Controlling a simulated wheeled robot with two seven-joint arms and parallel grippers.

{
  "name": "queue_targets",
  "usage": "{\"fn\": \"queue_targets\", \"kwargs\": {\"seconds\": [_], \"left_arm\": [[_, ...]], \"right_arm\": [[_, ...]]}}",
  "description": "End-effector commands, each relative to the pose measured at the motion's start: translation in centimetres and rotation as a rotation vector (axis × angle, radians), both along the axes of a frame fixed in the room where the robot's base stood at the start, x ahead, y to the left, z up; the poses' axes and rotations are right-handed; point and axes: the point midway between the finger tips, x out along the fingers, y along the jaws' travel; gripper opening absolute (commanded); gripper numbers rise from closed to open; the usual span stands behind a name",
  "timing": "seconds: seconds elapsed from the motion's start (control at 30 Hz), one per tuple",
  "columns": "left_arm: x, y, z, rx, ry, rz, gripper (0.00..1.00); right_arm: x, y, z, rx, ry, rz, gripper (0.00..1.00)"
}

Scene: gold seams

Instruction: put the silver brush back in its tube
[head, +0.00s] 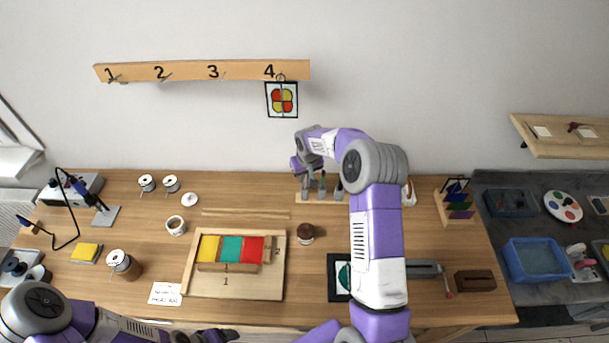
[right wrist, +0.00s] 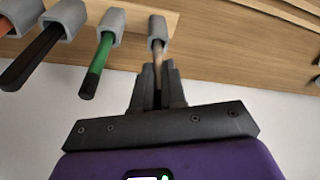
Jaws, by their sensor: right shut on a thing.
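My right gripper (right wrist: 158,85) is shut on a slim, pale greyish-brown brush (right wrist: 157,66), taken as the silver brush. In the right wrist view the brush runs from between the fingers to a grey tube (right wrist: 156,42) and lines up with it. How deep it sits in the tube I cannot tell. Beside it, a green brush (right wrist: 97,65) and a black one (right wrist: 33,55) stand in grey tubes. In the head view the right gripper (head: 305,184) is at the left end of the brush rack. My left gripper (head: 207,337) is at the bottom edge, its fingers unclear.
The bench's middle holds a wooden board (head: 235,292) with yellow, green and red panes. A brown jar (head: 306,233) stands right of it, and a cup (head: 176,226) left. My right arm covers the bench right of the rack. A blue tray (head: 538,259) is far right.

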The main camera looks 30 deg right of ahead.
Motion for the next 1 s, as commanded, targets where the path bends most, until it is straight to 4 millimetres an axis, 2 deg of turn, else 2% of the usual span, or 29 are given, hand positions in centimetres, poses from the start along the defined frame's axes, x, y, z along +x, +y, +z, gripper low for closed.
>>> {"fn": "queue_targets", "kwargs": {"seconds": [0.8, 0.83, 1.0], "left_arm": [[0.0, 0.0, -1.0, 0.000, 0.000, 0.000, 0.80], [0.0, 0.0, -1.0, 0.000, 0.000, 0.000, 0.80], [0.0, 0.0, -1.0, 0.000, 0.000, 0.000, 0.80]], "right_arm": [[0.0, 0.0, -1.2, 0.001, 0.001, 0.000, 0.00], [0.0, 0.0, -1.2, 0.001, 0.001, 0.000, 0.13], [0.0, 0.0, -1.2, 0.000, 0.001, 0.000, 0.39]]}}
